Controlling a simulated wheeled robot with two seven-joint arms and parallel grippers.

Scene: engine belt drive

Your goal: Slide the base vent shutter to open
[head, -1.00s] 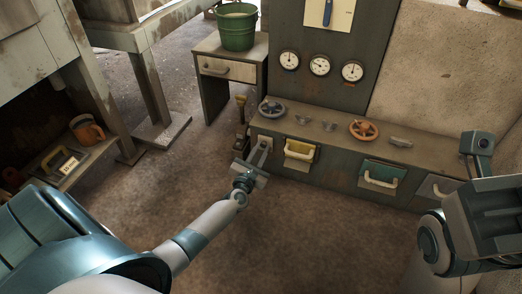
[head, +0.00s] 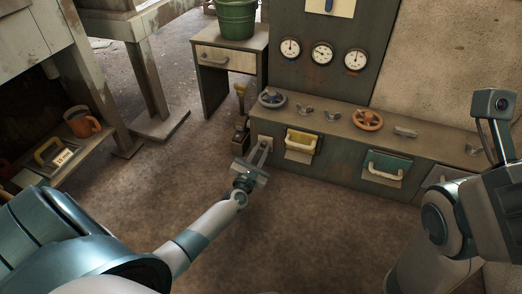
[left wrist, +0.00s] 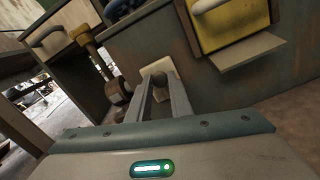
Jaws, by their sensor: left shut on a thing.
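The base vent shutter shows as a small pale plate (head: 264,139) at the left end of the low green-grey base cabinet. In the left wrist view the pale plate (left wrist: 160,68) shows just behind my fingertips, with a small knob between them. My left gripper (head: 265,143) reaches in from the lower left and is shut on that knob; it also shows in the left wrist view (left wrist: 158,80). The fingers hide part of the plate, so I cannot tell how far the shutter stands open. My right arm (head: 470,215) is at the right edge, and its fingers are hidden.
A yellow handled bin (head: 301,142) and a green one (head: 385,167) sit in the cabinet front right of the plate. A brown-headed tool (head: 240,105) stands just left of it. A wooden side table (head: 228,58) is behind. Open floor lies in front.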

